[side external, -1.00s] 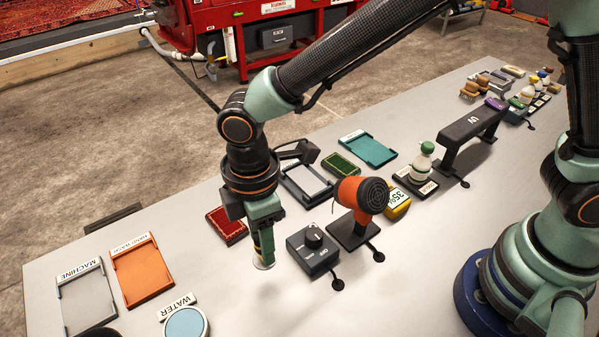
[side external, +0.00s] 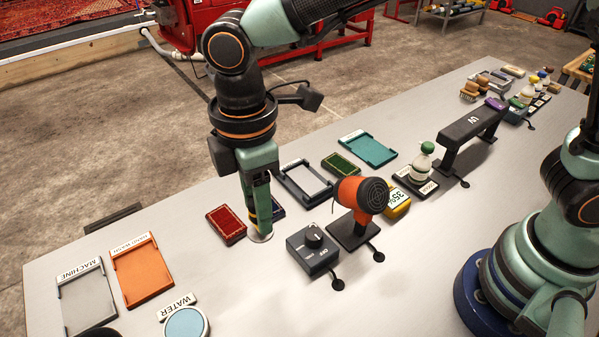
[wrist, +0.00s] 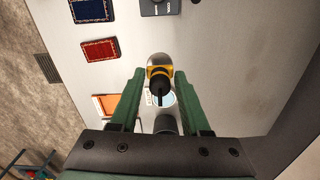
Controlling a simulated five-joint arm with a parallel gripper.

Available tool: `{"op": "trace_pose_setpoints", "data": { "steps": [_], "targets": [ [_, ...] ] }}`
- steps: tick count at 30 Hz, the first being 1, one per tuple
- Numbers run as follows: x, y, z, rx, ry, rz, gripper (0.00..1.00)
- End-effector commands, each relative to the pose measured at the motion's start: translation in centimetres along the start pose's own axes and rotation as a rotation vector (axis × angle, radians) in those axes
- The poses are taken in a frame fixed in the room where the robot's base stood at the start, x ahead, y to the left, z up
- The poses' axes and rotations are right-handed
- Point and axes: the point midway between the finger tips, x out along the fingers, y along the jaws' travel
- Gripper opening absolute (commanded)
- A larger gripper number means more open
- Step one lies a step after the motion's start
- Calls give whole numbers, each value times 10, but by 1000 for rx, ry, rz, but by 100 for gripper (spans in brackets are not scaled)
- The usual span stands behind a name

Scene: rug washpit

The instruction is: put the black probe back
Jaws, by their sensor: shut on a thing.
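My gripper (side external: 258,225) points down over the table, right of the red rug sample (side external: 226,224). Its green fingers also show in the wrist view (wrist: 160,88), on both sides of a black-and-yellow thing (wrist: 160,72). They are shut on this thing, which is upright with a dark stem on top. A pale round disc (side external: 261,237) shows at its lower end, close to the table top; I cannot tell if it touches. The fingers hide much of the thing, and I cannot tell for sure that it is the black probe.
A grey control box (side external: 313,248) and an orange blower (side external: 358,205) stand right of my gripper. An orange tray (side external: 142,272), the MACHINE tray (side external: 88,298) and a blue WATER disc (side external: 185,325) lie left. A black thing (side external: 100,332) is cut off below. Bare table lies in front.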

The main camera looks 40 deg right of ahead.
Motion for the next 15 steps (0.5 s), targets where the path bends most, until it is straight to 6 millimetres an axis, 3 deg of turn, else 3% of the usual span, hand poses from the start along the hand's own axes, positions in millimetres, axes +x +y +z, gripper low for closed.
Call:
{"op": "trace_pose_setpoints", "data": {
  "steps": [9,15],
  "targets": [
    [76,0,0,0,-3,-2,0],
    [97,0,0,0,0,0,0]
  ]
}}
